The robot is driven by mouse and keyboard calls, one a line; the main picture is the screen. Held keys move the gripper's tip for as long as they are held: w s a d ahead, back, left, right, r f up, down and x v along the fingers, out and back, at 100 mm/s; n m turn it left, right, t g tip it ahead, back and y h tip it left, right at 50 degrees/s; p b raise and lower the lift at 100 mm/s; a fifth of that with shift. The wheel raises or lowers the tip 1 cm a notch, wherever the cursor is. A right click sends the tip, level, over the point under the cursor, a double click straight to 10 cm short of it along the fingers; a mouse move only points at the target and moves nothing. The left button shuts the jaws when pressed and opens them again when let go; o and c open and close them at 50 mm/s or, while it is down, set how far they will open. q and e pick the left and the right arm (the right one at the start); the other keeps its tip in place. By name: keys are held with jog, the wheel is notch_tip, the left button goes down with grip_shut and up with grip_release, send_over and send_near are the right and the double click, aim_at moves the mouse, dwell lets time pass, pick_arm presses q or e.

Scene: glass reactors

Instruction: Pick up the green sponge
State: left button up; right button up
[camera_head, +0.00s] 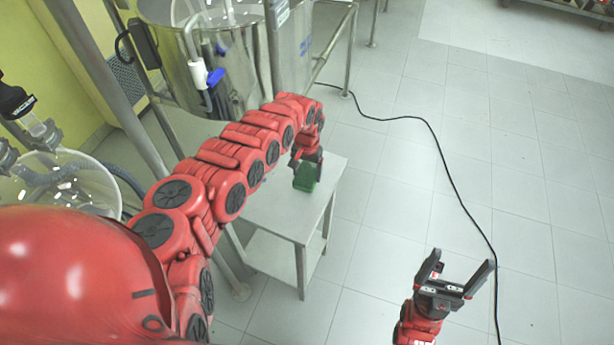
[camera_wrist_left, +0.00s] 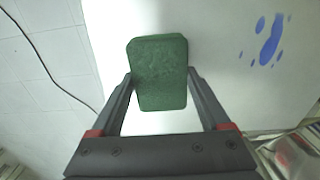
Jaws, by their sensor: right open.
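The green sponge (camera_head: 305,178) is at the small grey table, near its far right part, under my left gripper (camera_head: 306,158). In the left wrist view the sponge (camera_wrist_left: 159,70) lies between the two fingertips of my left gripper (camera_wrist_left: 160,76). The fingertips are at its left and right sides, touching or almost touching. I cannot tell whether they press on it, or whether the sponge rests on the table. My right gripper (camera_head: 463,263) is open and empty over the floor at the lower right, far from the sponge.
The small table (camera_head: 275,220) has a bare top around the sponge. A blue stain (camera_wrist_left: 270,42) marks the white surface right of the sponge. Steel vessels (camera_head: 235,60) with a metal frame stand behind the table.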

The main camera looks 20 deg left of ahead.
pick_arm(q)
jog(key=c, duration=0.4)
